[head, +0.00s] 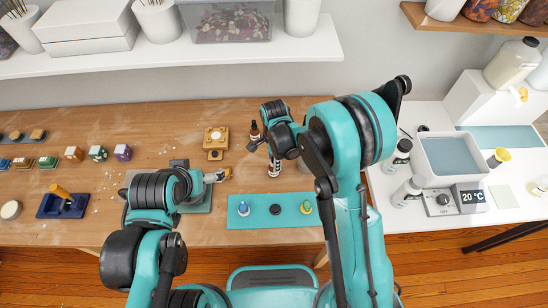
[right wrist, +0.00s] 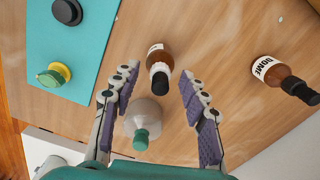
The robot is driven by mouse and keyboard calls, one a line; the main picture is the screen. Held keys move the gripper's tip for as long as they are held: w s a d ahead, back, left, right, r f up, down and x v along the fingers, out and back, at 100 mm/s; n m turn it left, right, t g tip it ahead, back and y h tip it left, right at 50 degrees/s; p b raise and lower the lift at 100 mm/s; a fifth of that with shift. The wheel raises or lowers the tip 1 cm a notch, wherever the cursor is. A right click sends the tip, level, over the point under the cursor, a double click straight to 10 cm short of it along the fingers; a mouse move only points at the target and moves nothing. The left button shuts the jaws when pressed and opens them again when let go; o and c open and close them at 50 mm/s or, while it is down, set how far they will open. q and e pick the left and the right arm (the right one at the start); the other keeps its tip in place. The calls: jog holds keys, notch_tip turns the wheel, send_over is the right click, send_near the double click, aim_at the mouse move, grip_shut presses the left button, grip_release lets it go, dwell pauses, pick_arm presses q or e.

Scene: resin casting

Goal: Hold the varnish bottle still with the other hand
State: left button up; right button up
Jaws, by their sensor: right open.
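A brown bottle (right wrist: 160,62) with a black cap and pale label stands between the spread fingers of my right gripper (right wrist: 156,88), apart from both; its label is unreadable. It also shows in the head view (head: 274,169). A second brown bottle (right wrist: 283,78), labelled "DOME", is outside the fingers to the right, and shows in the head view (head: 255,131). I cannot tell which is the varnish by name. My left gripper (head: 212,177) is over a grey-green mat (head: 198,206), with a small yellowish thing (head: 225,173) at its tips; its grip is unclear.
A clear bottle with a green cap (right wrist: 142,122) stands close to the right gripper's left finger. A teal mat (head: 240,221) holds several small round pieces. A wooden block (head: 216,138) lies behind the left gripper. A white side table (head: 400,228) carries bottles and a bath.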

grip_shut()
grip_release()
jog(key=shift+r, duration=0.1)
notch_tip(320, 180, up, 12)
jog(key=shift+f, duration=0.1)
dwell(0.3)
